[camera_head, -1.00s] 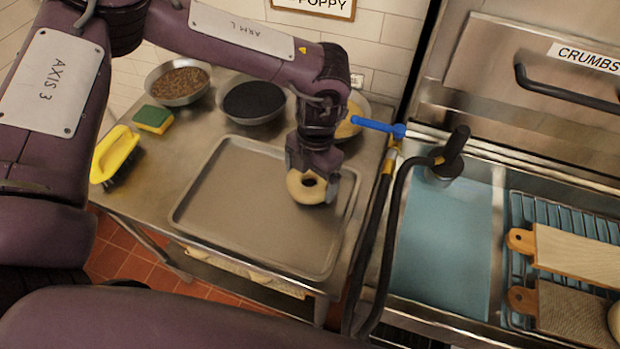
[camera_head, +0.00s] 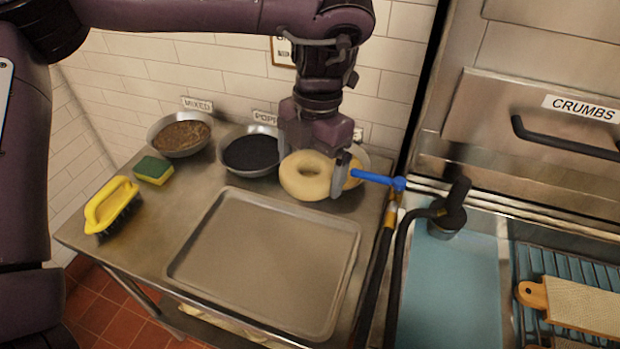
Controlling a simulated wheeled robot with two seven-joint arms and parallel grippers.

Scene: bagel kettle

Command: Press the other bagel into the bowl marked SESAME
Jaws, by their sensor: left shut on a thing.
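A pale bagel (camera_head: 306,182) is held in my left gripper (camera_head: 314,172), which is shut on it. The bagel hangs above the table's back right area, in front of the bowls. The right-hand bowl (camera_head: 364,158), with pale yellowish contents, is mostly hidden behind my gripper and the bagel. The bowl with black contents (camera_head: 250,153) stands to the left, under a partly covered POPPY label (camera_head: 264,118). The bowl with brown contents (camera_head: 180,134) stands at the back left, by the MIXED label (camera_head: 197,104). My right gripper is not in view.
An empty metal tray (camera_head: 265,262) lies on the steel table. A yellow brush (camera_head: 110,205) and a green and yellow sponge (camera_head: 153,170) lie at the left. A blue-handled hose tap (camera_head: 378,180) juts near the right-hand bowl.

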